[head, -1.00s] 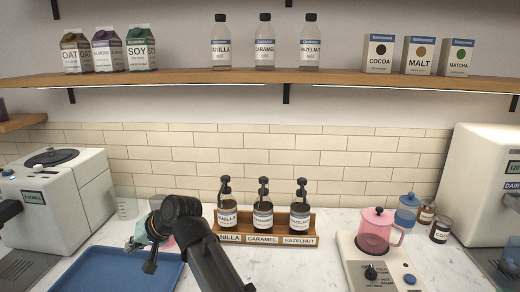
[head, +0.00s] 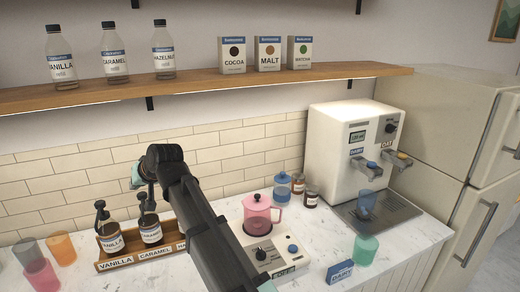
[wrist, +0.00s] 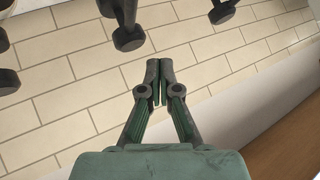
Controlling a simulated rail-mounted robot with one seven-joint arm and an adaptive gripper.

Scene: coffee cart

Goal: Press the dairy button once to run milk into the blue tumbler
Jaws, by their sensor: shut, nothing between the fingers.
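A white milk machine (head: 345,125) stands at the right end of the counter in the head view. Its front carries a dairy label (head: 357,151) and an oat label (head: 389,142). A blue part (head: 372,165) sits below the dairy label and an orange-tipped one (head: 403,155) below the oat label; which part is the button is too small to tell. The blue tumbler (head: 367,204) stands upright on the drip tray (head: 392,213) below the dairy side. My gripper (wrist: 155,85) is shut and empty in the wrist view, facing the tiled wall, well left of the machine.
Syrup pump bottles (head: 150,230) stand in a wooden rack near my arm. A pink pitcher (head: 258,215) sits on a white appliance (head: 268,252) between them and the machine. A green tumbler (head: 365,250) and a dairy sign (head: 340,271) stand in front. A shelf (head: 200,90) runs above.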

